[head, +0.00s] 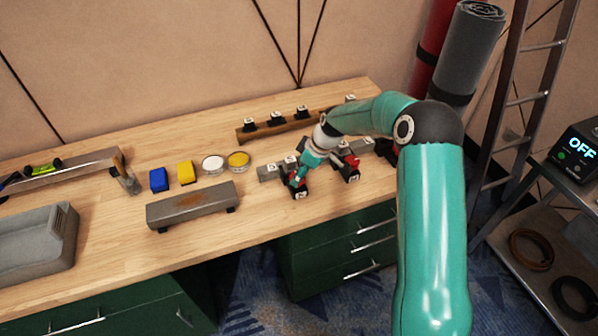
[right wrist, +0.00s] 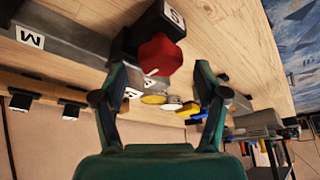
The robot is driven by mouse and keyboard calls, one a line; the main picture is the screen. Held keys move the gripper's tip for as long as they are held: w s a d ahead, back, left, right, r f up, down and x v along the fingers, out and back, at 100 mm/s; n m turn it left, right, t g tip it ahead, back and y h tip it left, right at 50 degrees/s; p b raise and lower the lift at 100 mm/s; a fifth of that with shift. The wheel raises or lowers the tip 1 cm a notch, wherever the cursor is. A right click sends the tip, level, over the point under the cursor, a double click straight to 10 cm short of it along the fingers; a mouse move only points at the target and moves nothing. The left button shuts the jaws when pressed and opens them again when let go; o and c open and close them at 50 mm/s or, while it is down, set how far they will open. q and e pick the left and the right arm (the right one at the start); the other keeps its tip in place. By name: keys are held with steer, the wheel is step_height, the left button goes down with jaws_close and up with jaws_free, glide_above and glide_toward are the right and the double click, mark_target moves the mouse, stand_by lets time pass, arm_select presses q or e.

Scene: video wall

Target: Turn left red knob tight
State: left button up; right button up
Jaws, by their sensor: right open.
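The left red knob (right wrist: 160,55) is a faceted knob on a black block with a white label (right wrist: 174,16), seen close up in the right wrist view. In the head view the left black block (head: 300,192) is at the front of a grey fixture, its knob partly hidden by my gripper. My right gripper (right wrist: 162,76) is open, with the knob in line between its fingertips; I cannot tell whether they touch it. In the head view it (head: 297,174) is over the left block. Another red knob (head: 352,161) is to its right. My left gripper is not in view.
A wooden rail (head: 262,131) with black labelled clips is behind. A grey bar on feet (head: 193,205), blue block (head: 159,180), yellow block (head: 187,172) and two round tins are to the left. A ladder (head: 507,130) stands right of the bench.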

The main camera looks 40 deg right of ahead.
steer(key=shift+x, duration=0.95)
steer(key=c, duration=1.1)
steer(key=shift+c, duration=0.2)
